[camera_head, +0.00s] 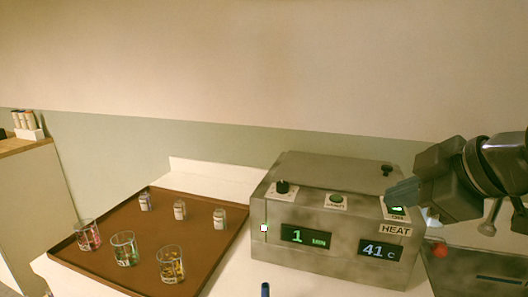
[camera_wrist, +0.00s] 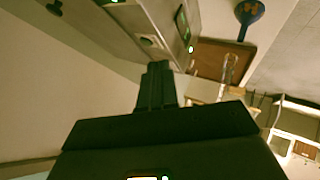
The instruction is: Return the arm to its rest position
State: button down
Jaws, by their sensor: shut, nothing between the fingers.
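My gripper (camera_head: 401,194) is at the right in the head view, shut and empty. Its tips are at the front right top of the grey heating machine (camera_head: 302,208), beside the lit green switch; I cannot tell whether they touch it. In the wrist view the shut fingers (camera_wrist: 156,82) point up at the machine (camera_wrist: 130,22), which looks tilted.
A brown tray (camera_head: 196,247) left of the machine holds three glass beakers with coloured contents (camera_head: 124,249) in front and three small capped bottles (camera_head: 180,210) behind. A blue-topped object (camera_head: 265,289) stands at the front edge. A red ball-like knob (camera_head: 439,250) is at right.

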jog(key=s+a+f+m+t+y, duration=0.3)
jog(key=a+f+m+t, duration=0.2)
jog(key=a+f+m, duration=0.3)
jog(key=s+d+f+m+t+h, duration=0.1)
jog(key=s+f+m+h, duration=0.35)
jog(key=s+f, duration=0.45)
jog(key=s+d+f+h, duration=0.1)
jog(key=s+d, duration=0.3)
jog(key=s, duration=1)
jog(key=s+d+f+h, duration=0.1)
jog(key=s+d+f, duration=0.1)
jog(key=s, duration=1.2)
jog(key=shift+d+m+h, duration=0.35)
jog(key=shift+d+m, duration=0.1)
jog(key=shift+d, duration=0.45)
